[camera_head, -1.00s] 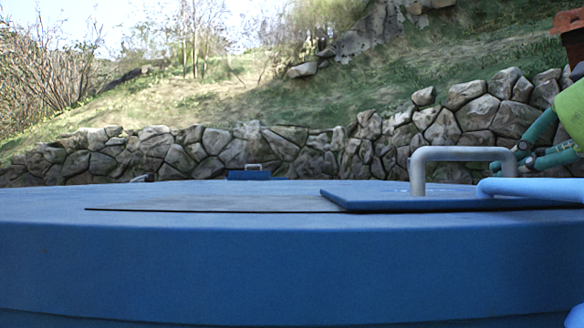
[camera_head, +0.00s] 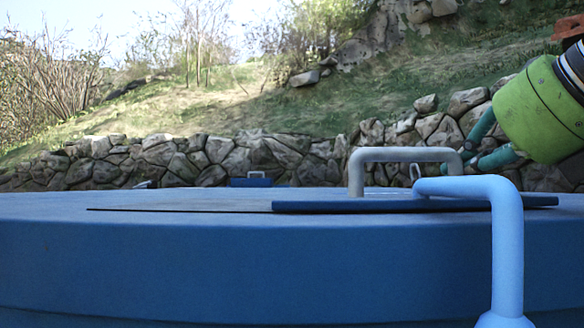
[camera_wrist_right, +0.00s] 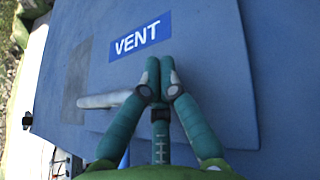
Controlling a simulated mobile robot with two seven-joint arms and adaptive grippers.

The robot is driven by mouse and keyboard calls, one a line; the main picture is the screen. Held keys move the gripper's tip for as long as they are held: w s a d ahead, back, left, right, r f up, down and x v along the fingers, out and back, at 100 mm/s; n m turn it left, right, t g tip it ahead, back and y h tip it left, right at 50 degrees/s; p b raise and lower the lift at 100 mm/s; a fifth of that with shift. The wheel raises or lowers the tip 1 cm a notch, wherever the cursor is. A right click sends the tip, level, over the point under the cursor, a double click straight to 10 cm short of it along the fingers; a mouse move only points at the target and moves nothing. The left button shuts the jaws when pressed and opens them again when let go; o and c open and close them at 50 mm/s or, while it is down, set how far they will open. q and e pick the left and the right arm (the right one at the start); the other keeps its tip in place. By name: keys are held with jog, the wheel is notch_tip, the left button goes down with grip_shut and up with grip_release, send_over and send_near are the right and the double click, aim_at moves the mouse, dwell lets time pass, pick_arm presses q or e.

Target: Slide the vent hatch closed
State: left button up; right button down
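The vent hatch (camera_head: 300,206) is a flat blue plate lying on the blue round tank top. A grey bar handle (camera_head: 400,155) stands on it. In the right wrist view the hatch (camera_wrist_right: 215,60) carries a "VENT" label, and the handle (camera_wrist_right: 105,100) runs in from the left. A dark strip (camera_head: 180,209) of opening shows left of the hatch. My right gripper (camera_head: 472,150) is at the handle's right end. Its teal fingers (camera_wrist_right: 160,75) are together, against or very near the handle's end, not visibly around it. My left gripper is not in view.
A light blue bent bar (camera_head: 508,250) stands close in front at the right and overlaps the hatch's front edge. The tank's top (camera_head: 60,205) is clear to the left. A stone wall (camera_head: 200,155) and a grassy slope lie behind.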

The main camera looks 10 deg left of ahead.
aim_at(382, 156)
jog(key=shift+s+a, duration=0.25)
jog(key=shift+a, duration=1.55)
jog(key=shift+s+a, duration=0.3)
jog(key=shift+a, duration=1.5)
jog(key=shift+s+a, duration=0.25)
jog(key=shift+a, duration=1.55)
jog(key=shift+s+a, duration=0.2)
jog(key=shift+a, duration=1.15)
jog(key=shift+s+a, duration=0.15)
jog(key=shift+a, duration=1.2)
jog(key=shift+s+a, duration=0.2)
jog(key=shift+a, duration=1.15)
jog(key=shift+w+d+r+p, duration=0.1)
jog(key=shift+d+r+p, duration=0.45)
jog(key=shift+r, duration=0.25)
jog(key=shift+w+d+r+p, duration=0.1)
jog(key=shift+d+r+p, duration=0.2)
jog(key=shift+d+r, duration=0.4)
jog(key=shift+a, duration=0.15)
jog(key=shift+s+b, duration=0.35)
jog(key=shift+s, duration=0.25)
jog(key=s+d+r+b, duration=0.1)
jog(key=s+r+b, duration=0.1)
jog(key=s, duration=0.9)
jog(key=shift+d, duration=0.35)
jog(key=shift+w, duration=0.15)
